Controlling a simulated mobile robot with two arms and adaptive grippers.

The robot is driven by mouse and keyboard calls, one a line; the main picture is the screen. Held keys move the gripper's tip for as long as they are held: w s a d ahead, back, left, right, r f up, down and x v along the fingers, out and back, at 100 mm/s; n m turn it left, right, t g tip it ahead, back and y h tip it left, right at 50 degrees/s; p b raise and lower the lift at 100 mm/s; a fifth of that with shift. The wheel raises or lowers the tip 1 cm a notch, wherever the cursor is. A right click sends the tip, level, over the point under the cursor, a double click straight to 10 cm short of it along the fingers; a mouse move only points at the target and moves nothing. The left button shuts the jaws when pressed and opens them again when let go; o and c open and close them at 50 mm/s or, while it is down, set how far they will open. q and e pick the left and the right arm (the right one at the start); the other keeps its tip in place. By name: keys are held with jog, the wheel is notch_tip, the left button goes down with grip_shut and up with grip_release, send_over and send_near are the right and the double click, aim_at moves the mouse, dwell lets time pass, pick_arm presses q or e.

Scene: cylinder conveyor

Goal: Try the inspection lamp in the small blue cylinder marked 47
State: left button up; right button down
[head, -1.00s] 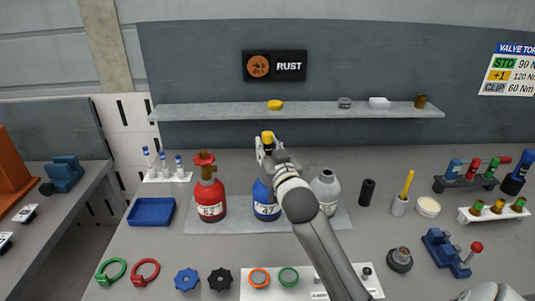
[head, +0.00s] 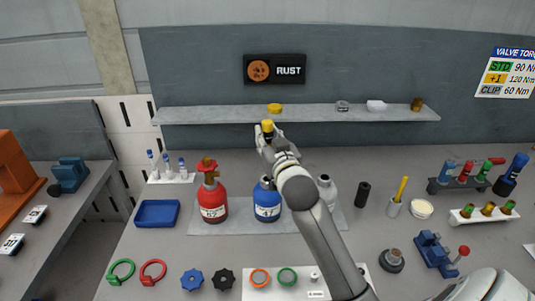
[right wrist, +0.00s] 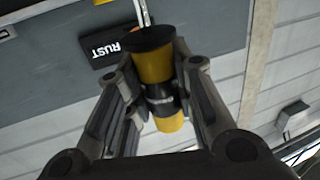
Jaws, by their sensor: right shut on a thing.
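The small blue cylinder (head: 266,206) with a white label, its number hard to read, stands upright on a pale mat (head: 335,222) between a red cylinder (head: 212,203) and a grey cylinder (head: 328,190). My right gripper (head: 266,139) is shut on the inspection lamp (head: 267,126), whose yellow part shows above the fingers. In the picture it sits above the blue cylinder's top, clear of it. In the right wrist view, the yellow and black lamp (right wrist: 155,68) is between the fingers. My right arm hides part of the grey cylinder. My left gripper is out of view.
A shelf (head: 310,113) with small items runs behind the lamp, under the RUST sign (head: 274,70). A blue tray (head: 157,213) lies left of the red cylinder. Rings and knobs lie at the front. Tool racks and a blue vise (head: 433,250) stand at the right.

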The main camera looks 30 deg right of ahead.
aim_at(270, 128)
jog(key=shift+r+p, duration=1.6)
jog(key=shift+r, duration=0.25)
jog(key=shift+d+f, duration=0.1)
